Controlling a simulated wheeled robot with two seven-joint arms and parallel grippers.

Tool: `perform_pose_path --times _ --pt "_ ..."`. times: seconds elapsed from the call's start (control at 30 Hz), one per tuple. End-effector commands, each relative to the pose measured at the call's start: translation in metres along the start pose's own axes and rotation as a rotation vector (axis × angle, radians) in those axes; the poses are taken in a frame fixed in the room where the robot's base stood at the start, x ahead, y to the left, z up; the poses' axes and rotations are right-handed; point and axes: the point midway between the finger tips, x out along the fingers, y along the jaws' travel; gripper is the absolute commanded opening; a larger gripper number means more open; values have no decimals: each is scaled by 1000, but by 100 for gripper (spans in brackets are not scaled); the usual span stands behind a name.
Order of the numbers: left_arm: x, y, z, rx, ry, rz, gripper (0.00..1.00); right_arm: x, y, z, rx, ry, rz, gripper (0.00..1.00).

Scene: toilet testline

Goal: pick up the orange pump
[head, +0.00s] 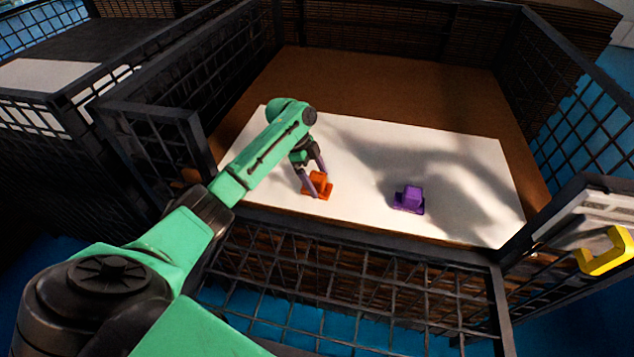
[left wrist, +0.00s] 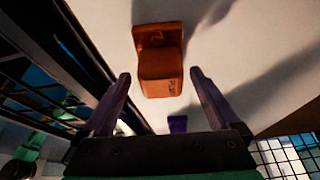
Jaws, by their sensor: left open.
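The orange pump (head: 319,186) stands on the white board (head: 450,150) inside the mesh crate, near its front edge. My left gripper (head: 315,180) is over it, with its purple fingers apart on either side of the pump in the head view. In the left wrist view the orange pump (left wrist: 160,65) lies just beyond the open fingertips, roughly centred between them (left wrist: 160,76). Nothing is held, and I cannot tell whether a finger touches the pump. My right gripper is in neither view.
A purple pump-like part (head: 409,199) stands on the board to the right of the orange pump. Dark mesh walls (head: 370,275) surround the board, and the front wall runs close to the orange pump. A yellow handle (head: 607,252) is at the right. The board's right part is clear.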

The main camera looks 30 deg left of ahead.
Motion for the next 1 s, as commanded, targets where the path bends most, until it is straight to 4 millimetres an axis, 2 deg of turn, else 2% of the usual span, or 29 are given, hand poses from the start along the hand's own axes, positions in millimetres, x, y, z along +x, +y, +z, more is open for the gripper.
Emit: perform_pose_path --times 0.03,0.07,0.2,0.3,0.6,0.77,0.87,1.0 --pt "0 0 0 0 0 0 95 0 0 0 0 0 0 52" --pt "0 0 0 0 0 0 87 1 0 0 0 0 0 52" --pt "0 0 0 0 0 0 34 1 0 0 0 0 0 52" --pt "0 0 0 0 0 0 0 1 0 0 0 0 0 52" --pt "-2 -1 -1 1 1 -2 0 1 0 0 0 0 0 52" --pt "-13 -1 -5 2 2 -4 0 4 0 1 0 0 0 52" --pt "-30 -2 -12 4 0 -7 0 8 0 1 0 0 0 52" --pt "-70 -2 -29 5 2 -10 0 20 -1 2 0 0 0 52"
